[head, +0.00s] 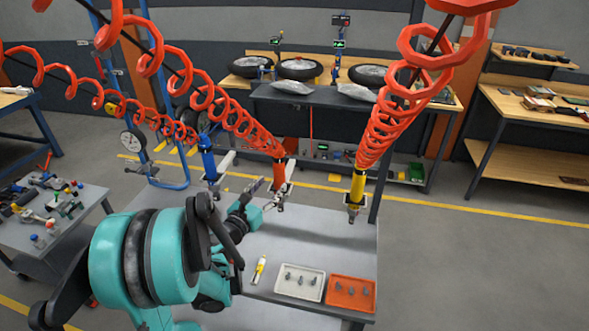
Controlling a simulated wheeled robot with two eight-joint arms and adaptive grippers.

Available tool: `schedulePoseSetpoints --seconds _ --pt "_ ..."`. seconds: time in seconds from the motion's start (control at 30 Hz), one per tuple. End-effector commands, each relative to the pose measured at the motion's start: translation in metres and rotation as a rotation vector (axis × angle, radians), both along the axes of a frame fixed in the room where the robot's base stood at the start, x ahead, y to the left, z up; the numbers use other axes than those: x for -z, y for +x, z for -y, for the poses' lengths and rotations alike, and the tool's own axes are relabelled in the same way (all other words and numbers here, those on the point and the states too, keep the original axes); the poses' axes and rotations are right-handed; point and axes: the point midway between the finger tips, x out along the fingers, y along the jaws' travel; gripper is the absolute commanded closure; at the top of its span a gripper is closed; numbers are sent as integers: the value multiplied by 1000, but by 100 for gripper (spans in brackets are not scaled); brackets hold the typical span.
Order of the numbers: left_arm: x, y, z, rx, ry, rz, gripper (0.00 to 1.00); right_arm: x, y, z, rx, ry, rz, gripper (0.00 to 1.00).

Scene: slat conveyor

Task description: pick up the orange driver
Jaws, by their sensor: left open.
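The orange driver (279,174) hangs upright from a red coiled hose above the grey table, between a blue driver (208,160) on the left and a yellow driver (357,188) on the right. My left gripper (267,196) is open, just left of the orange driver's lower metal end. It looks close to the driver, but I cannot tell whether they touch. My teal arm covers the left part of the table. My right gripper is not recognisable in view.
A white tray (299,296) and an orange tray (362,305) with small parts sit at the table's (310,240) front right. A yellow-and-white tool (259,269) lies beside them. Red coiled hoses (375,125) hang overhead. A cluttered cart (88,218) stands left.

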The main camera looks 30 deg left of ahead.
Motion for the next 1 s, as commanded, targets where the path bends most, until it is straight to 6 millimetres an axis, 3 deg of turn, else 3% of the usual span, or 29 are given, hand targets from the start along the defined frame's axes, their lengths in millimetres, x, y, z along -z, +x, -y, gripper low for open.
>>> schedulePoseSetpoints --seconds 0.5,0.73,0.77,0.97,1.0 --pt "4 65 -2 4 6 -2 45 2 0 0 0 0 0 45" --pt "3 69 -2 3 6 -2 45 2 0 0 0 0 0 45" --pt "3 69 -2 3 6 -2 47 2 0 0 0 0 0 45" --pt "3 69 -2 3 7 -2 100 2 0 0 0 0 0 45" --pt "3 69 -2 3 7 -2 100 2 0 0 0 0 0 45"
